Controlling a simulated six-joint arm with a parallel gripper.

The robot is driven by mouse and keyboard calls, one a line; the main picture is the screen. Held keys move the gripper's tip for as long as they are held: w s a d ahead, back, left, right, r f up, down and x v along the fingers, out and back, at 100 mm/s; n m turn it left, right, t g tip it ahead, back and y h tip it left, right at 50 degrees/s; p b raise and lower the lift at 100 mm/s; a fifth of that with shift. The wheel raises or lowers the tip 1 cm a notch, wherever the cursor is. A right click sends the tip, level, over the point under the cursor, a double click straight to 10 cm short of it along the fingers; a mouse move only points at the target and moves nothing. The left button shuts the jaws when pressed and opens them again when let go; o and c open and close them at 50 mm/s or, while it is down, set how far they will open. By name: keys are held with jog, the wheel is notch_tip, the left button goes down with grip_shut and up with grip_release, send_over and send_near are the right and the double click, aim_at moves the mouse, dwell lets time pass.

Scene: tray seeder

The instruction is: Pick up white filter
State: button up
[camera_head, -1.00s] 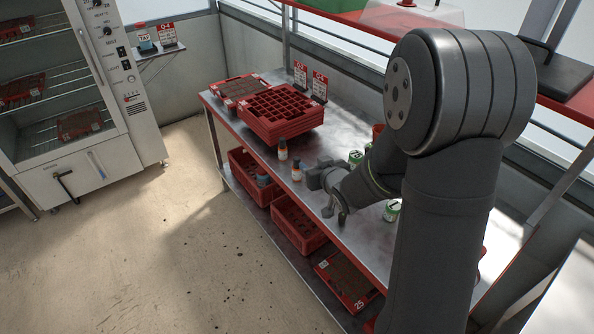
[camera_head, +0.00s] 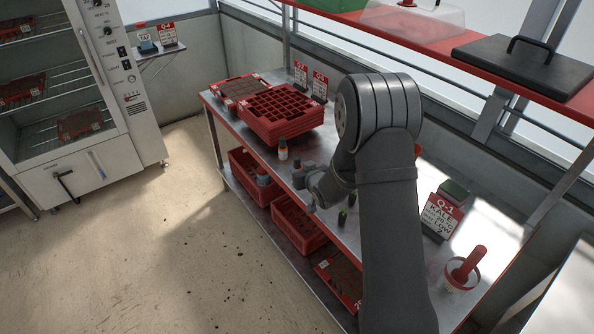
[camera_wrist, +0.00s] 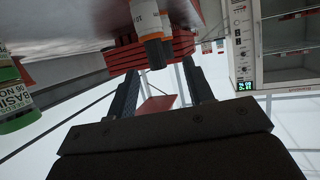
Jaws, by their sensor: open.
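I cannot make out a thing that is clearly a white filter in either view. My gripper (camera_head: 305,193) is open over the front part of the metal bench, and its two fingers stand apart in the wrist view (camera_wrist: 160,75). A small bottle with a white and orange label (camera_head: 283,151) stands on the bench beyond the gripper. A second small bottle (camera_head: 298,165) is nearer and partly hidden by the gripper. In the wrist view a white and orange bottle (camera_wrist: 149,22) shows ahead, between the lines of the fingers and apart from them.
Stacked red seed trays (camera_head: 280,118) stand at the bench's far end. Green-labelled jars are partly hidden by my arm; one shows in the wrist view (camera_wrist: 15,105). A Q-1 sign (camera_head: 441,215) and a tub with a red scoop (camera_head: 462,272) stand on the right. Red crates (camera_head: 298,228) sit below.

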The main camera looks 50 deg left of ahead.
aim_at(298, 161)
jog(key=shift+w+r+x, duration=0.15)
jog(key=shift+x, duration=0.9)
jog(key=shift+w+r+x, duration=0.15)
jog(key=shift+x, duration=0.9)
jog(key=shift+w+r+x, duration=0.1)
jog(key=shift+r+x, duration=0.05)
jog(key=shift+x, duration=0.9)
jog(key=shift+a, duration=0.1)
grip_shut()
